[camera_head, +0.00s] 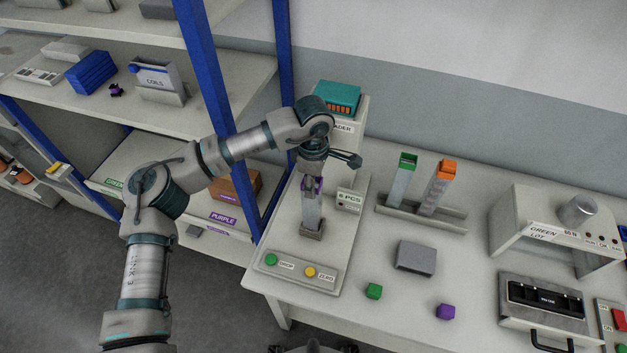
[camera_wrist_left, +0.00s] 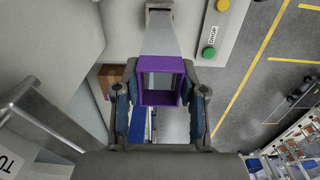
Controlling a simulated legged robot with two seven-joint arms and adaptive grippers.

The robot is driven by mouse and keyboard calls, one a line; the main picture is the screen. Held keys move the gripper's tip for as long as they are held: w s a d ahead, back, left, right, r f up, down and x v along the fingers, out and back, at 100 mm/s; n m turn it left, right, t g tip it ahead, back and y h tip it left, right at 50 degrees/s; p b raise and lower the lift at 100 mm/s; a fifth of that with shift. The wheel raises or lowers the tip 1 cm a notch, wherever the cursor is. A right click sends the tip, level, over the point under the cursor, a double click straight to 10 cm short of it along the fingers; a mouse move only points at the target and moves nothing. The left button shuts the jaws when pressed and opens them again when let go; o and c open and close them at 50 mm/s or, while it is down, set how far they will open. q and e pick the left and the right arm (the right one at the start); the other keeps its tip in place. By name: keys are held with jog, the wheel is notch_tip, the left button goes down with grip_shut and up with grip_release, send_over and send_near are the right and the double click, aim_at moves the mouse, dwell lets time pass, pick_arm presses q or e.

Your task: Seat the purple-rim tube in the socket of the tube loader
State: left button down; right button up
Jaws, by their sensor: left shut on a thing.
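The purple-rim tube (camera_head: 311,212) is a grey, roughly upright tube with a purple rim at its top. My left gripper (camera_head: 312,184) is shut on it near the rim, pointing down. The tube's lower end meets the small socket block (camera_head: 311,233) of the tube loader (camera_head: 341,160); how deep it sits I cannot tell. In the left wrist view the purple rim (camera_wrist_left: 160,66) lies between the two fingers of my left gripper (camera_wrist_left: 161,108), and the grey body tapers toward the socket (camera_wrist_left: 158,6). A dark part at the bottom edge of the head view may be my right gripper.
A panel with green (camera_head: 271,259) and yellow (camera_head: 310,272) buttons lies in front of the socket. To the right are a rack (camera_head: 418,211) with green- and orange-rim tubes, a grey block (camera_head: 415,257), and green (camera_head: 373,291) and purple (camera_head: 445,311) caps. A blue shelf post (camera_head: 283,100) stands close left.

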pick_arm(q)
jog(key=shift+f, duration=0.35)
jog(key=c, duration=0.6)
grip_release()
jog(key=shift+r, duration=0.1)
notch_tip(320, 180, up, 12)
jog(key=shift+f, duration=0.15)
